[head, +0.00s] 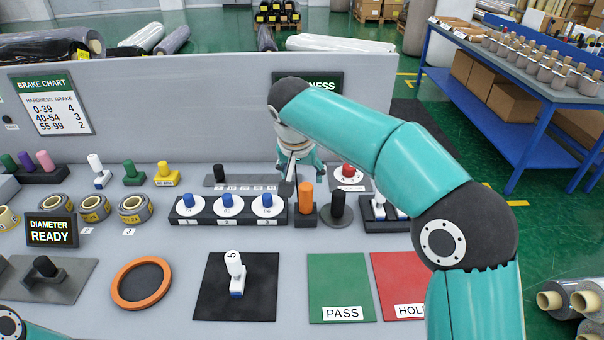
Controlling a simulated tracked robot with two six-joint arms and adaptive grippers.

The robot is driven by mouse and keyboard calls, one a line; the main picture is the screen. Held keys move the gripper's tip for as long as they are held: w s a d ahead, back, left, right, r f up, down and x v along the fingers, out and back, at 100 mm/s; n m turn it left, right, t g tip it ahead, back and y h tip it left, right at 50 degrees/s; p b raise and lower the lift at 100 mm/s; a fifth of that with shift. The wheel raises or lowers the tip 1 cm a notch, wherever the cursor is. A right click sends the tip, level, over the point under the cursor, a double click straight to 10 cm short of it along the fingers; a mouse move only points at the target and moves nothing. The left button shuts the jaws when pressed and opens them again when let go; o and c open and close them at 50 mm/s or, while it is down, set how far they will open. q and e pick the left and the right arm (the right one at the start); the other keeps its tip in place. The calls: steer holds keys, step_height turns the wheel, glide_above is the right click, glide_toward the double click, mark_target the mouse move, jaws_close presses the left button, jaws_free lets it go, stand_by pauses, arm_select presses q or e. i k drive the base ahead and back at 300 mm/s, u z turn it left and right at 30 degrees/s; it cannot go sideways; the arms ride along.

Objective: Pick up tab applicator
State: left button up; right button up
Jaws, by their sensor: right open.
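No label that I can read says tab applicator, so I cannot tell for certain which tool it is. An orange-handled tool (306,196) stands upright in a small dark block, just right of the row of blue-knobbed discs. A black-handled tool (338,206) stands on a round dark base beside it. My right gripper (289,186) is open, pointing down just left of the orange handle and behind it in the picture. I see nothing between its fingers; my forearm partly hides it. My left gripper is out of view; only part of my left arm shows at the bottom left corner.
Blue-knobbed discs (227,207) sit left of my right gripper, and a red knob (348,172) to its right. Green PASS (338,285) and red HOLD (396,282) pads are clear where visible. A grey panel (180,100) stands behind.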

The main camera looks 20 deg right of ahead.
mark_target(238, 271)
steer(key=k, duration=1)
